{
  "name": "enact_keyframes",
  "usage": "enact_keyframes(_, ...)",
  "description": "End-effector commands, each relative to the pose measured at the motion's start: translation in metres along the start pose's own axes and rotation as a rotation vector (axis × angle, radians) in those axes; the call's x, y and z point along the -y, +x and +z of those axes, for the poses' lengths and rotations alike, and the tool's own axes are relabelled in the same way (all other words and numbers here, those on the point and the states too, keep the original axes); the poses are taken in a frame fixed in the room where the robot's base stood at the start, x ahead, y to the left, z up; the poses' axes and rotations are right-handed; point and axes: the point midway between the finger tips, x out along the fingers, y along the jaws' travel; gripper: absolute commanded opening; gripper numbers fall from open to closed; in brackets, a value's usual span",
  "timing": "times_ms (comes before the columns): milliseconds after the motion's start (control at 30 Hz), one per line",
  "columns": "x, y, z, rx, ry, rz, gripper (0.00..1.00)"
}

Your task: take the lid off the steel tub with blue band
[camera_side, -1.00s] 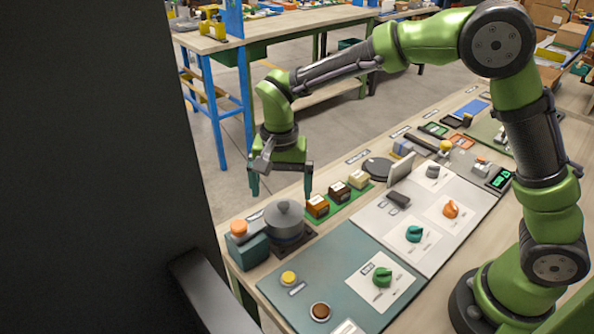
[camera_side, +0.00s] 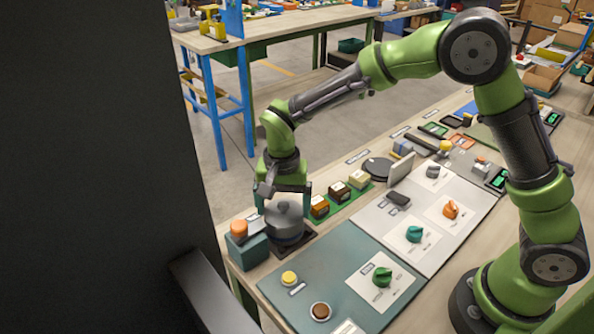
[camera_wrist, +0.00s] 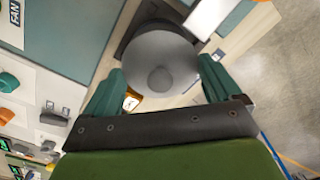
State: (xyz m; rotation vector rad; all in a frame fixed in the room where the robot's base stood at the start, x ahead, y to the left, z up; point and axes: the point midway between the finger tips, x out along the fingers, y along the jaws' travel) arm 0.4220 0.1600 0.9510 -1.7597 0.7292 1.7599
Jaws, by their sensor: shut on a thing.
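The steel tub (camera_side: 286,232) stands upright on a dark square base at the near left end of the bench. Its round grey lid (camera_side: 284,214) with a central knob sits on top. The lid (camera_wrist: 162,52) fills the middle of the wrist view and hides most of the tub; I cannot make out a blue band. My gripper (camera_side: 284,200) points down over the tub. Its teal fingers lie on opposite sides of the lid, shut on it, as the wrist view of my gripper (camera_wrist: 163,82) also shows.
A teal box with an orange button (camera_side: 239,228) stands close on the tub's left. Several small blocks on a green strip (camera_side: 339,205) stand just to the right. Panels with knobs (camera_side: 383,277) lie in front. Open floor is behind the bench.

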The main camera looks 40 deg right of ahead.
Motion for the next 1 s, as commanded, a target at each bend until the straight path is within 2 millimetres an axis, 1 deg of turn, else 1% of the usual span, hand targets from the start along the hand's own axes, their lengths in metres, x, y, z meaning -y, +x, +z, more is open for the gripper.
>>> enact_keyframes(200,0.000,-0.001,0.000,-0.001,0.000,-0.001,0.62)
enact_keyframes(333,0.001,-0.008,0.000,-0.001,0.000,-0.002,0.62)
enact_keyframes(467,0.001,-0.022,0.000,-0.001,0.000,-0.003,0.62)
enact_keyframes(567,0.001,-0.038,-0.001,-0.003,0.001,-0.005,0.62)
enact_keyframes(767,-0.040,-0.041,0.018,-0.001,-0.001,-0.001,0.62)
enact_keyframes(1000,-0.100,-0.046,0.045,0.000,0.000,-0.002,0.62)
